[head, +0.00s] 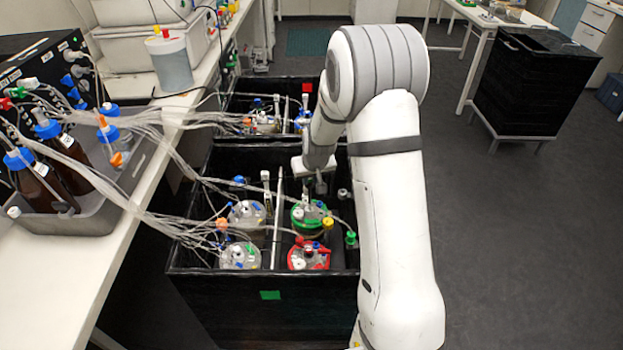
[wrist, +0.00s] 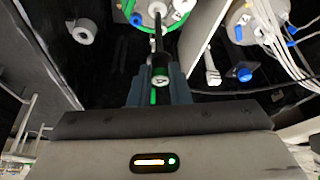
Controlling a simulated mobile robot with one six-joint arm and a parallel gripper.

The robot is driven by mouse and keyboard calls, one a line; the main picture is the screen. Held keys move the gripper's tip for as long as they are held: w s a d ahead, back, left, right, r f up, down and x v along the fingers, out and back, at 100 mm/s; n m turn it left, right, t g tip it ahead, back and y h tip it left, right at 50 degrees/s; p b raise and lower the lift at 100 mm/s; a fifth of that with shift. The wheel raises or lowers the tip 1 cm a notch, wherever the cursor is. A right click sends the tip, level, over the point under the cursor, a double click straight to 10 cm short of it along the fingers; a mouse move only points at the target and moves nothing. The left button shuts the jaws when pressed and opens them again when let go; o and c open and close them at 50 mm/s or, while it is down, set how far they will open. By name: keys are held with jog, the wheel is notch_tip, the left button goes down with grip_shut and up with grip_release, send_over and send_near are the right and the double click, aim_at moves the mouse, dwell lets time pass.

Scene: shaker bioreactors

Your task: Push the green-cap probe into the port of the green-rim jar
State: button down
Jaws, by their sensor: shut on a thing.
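The green-rim jar (head: 298,222) stands in the black box's right column, in the far row. Its pale lid and green rim also show at the top of the wrist view (wrist: 140,22). My gripper (head: 320,186) is just above this jar, pointing down. In the wrist view my gripper (wrist: 160,92) is shut on the probe (wrist: 159,57), which has a dark body, a pale marked band and green on it. The probe's thin dark shaft reaches to the jar's lid. I cannot tell whether its tip is inside the port or only over it.
The red-rim jar (head: 322,263) stands nearer in the same box. Two more jars (head: 246,213) (head: 239,256) fill the left column, with tubes running to the bench (head: 110,255). A green-capped item (head: 351,239) is by the box's right wall. Open floor lies right.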

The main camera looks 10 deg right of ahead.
aim_at(310, 199)
jog(key=shift+f+b, duration=3.95)
jog(key=shift+b, duration=0.2)
dwell(3.8)
